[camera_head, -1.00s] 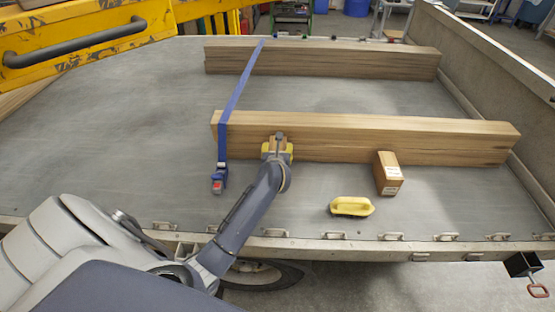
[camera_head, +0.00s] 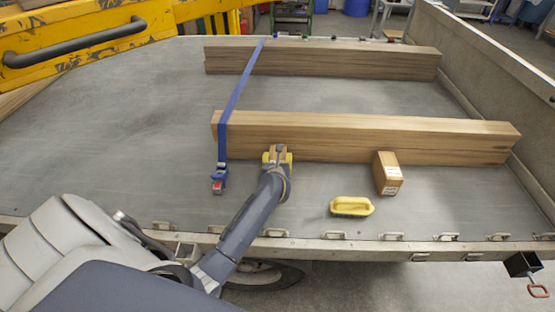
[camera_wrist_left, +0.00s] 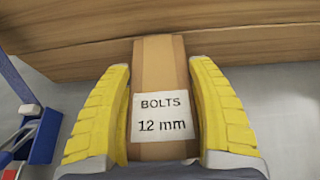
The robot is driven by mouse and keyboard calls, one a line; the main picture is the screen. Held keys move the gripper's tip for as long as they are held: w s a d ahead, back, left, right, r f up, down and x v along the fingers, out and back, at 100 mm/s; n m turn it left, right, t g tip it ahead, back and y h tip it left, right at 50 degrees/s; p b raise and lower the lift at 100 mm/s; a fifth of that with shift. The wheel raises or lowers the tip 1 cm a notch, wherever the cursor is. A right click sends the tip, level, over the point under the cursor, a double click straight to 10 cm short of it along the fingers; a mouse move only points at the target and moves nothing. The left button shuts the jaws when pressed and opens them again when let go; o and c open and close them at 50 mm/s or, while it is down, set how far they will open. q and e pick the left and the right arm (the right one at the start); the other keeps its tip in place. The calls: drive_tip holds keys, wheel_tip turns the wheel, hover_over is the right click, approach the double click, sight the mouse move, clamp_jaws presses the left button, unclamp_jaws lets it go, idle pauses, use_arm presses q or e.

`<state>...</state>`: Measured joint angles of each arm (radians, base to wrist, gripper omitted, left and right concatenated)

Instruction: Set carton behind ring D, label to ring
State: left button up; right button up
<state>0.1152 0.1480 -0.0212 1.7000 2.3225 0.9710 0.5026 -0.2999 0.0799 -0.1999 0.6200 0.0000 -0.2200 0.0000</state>
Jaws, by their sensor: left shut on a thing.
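My left gripper (camera_head: 277,157) is shut on a brown carton (camera_head: 278,148), near the front face of the nearer timber beam. In the left wrist view the carton (camera_wrist_left: 157,78) sits between the yellow fingers, its white label reading "BOLTS 12 mm" towards the camera. The carton's far end is at the beam; I cannot tell if they touch. Several lashing rings, among them one (camera_head: 275,232) below the gripper, line the trailer's front edge; their letters are not readable. A second brown carton (camera_head: 387,168) with white labels stands to the right, close to the beam. My right gripper is out of view.
The nearer beam (camera_head: 440,142) and a farther beam (camera_head: 340,60) lie across the bed. A blue strap (camera_head: 236,97) crosses both, with its ratchet (camera_head: 218,182) left of the gripper. The bed between gripper and rings is clear.

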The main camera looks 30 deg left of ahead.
use_arm(q)
drive_tip(key=o, duration=1.6)
drive_tip(key=shift+f, duration=0.15)
drive_tip(key=shift+c, duration=0.2)
drive_tip(key=shift+r, duration=0.2)
drive_tip(key=v, duration=1.2)
drive_tip(key=shift+f, duration=0.1)
